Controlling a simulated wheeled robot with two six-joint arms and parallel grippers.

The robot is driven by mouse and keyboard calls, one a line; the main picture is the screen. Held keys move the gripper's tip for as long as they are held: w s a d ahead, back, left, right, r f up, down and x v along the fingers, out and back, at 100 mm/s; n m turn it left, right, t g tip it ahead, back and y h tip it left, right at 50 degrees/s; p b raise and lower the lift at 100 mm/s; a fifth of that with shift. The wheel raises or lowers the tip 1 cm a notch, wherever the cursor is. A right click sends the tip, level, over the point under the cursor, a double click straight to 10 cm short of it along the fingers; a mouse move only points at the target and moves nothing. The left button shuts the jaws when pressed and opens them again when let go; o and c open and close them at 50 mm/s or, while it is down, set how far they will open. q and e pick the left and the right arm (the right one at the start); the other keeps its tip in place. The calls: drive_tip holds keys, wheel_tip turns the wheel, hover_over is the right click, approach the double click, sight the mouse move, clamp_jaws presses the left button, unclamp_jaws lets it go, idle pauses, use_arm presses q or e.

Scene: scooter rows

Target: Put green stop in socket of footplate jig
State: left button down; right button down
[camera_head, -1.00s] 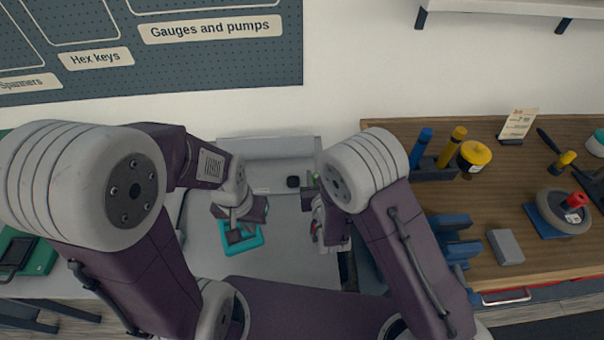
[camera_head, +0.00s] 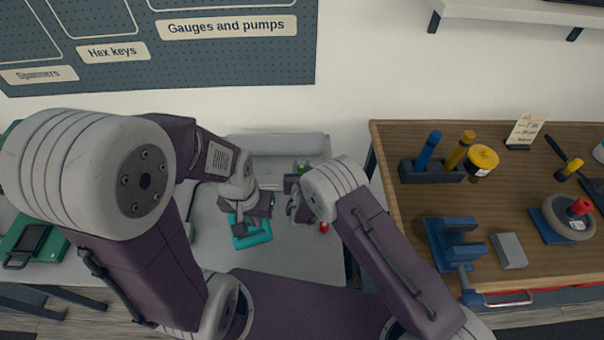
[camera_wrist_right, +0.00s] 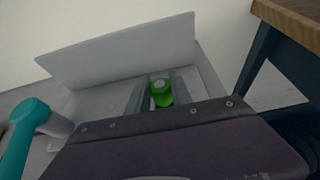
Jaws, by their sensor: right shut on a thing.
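The green stop (camera_wrist_right: 161,92) sits between the two fingers of my right gripper (camera_wrist_right: 160,85) in the right wrist view; its round, pale-centred end faces the camera. In the head view a bit of green (camera_head: 303,165) shows beside my right gripper (camera_head: 291,184), over the pale grey bench. My left gripper (camera_head: 242,222) is low over a teal piece (camera_head: 256,236); whether its jaws are open or touch the piece is unclear. I cannot make out the footplate jig's socket; my right arm and gripper cover part of that area.
A grey upright panel (camera_head: 275,145) stands along the bench's back. A small red thing (camera_head: 324,227) lies right of my right gripper. A wooden table (camera_head: 400,220) stands to the right, with a blue vice (camera_head: 452,243) and a dark holder (camera_head: 430,172). A green case (camera_head: 35,245) is at left.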

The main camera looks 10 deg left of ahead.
wheel_tip(320, 180, down, 4)
drive_tip(key=shift+r, duration=0.1)
